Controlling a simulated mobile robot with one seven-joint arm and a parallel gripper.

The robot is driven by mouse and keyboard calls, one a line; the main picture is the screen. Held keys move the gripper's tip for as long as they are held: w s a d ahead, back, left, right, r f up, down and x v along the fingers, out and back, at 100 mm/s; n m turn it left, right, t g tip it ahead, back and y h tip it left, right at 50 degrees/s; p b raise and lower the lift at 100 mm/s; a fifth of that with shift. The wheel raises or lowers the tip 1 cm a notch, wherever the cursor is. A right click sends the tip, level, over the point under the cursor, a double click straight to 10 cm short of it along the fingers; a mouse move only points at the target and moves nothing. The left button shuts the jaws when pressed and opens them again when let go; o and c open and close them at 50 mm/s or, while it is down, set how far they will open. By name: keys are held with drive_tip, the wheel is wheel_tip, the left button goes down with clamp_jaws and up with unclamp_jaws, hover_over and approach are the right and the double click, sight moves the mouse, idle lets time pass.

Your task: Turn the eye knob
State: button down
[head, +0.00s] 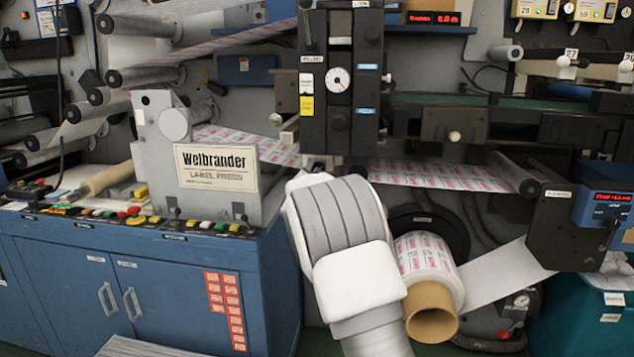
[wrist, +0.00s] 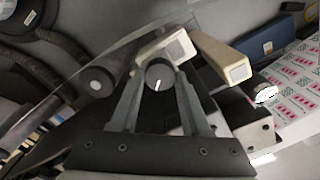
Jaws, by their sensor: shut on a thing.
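The knob, a small dark grey round knob with a white pointer line (wrist: 159,75), is in the upper middle of the wrist view. Its line points down and slightly to the left. My gripper (wrist: 160,88) has its two dark fingers on either side of the knob, shut on it at the tips. In the head view my white and grey wrist covers the gripper and the knob, below the black unit with a round dial (head: 338,79).
The white printed web (head: 430,174) runs behind my wrist to a roller at the right. A printed roll on a cardboard core (head: 432,312) is close to the right of my arm. The Welbrander panel (head: 216,168) stands to the left.

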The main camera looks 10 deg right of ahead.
drive_tip(key=shift+m+b, duration=1.45)
drive_tip(key=shift+m, duration=0.65)
drive_tip(key=shift+c, duration=1.9)
unclamp_jaws()
drive_tip(key=p+v, duration=0.1)
drive_tip(key=v, duration=1.6)
drive_tip(key=shift+s+p, duration=0.2)
drive_tip(key=shift+p, duration=0.1)
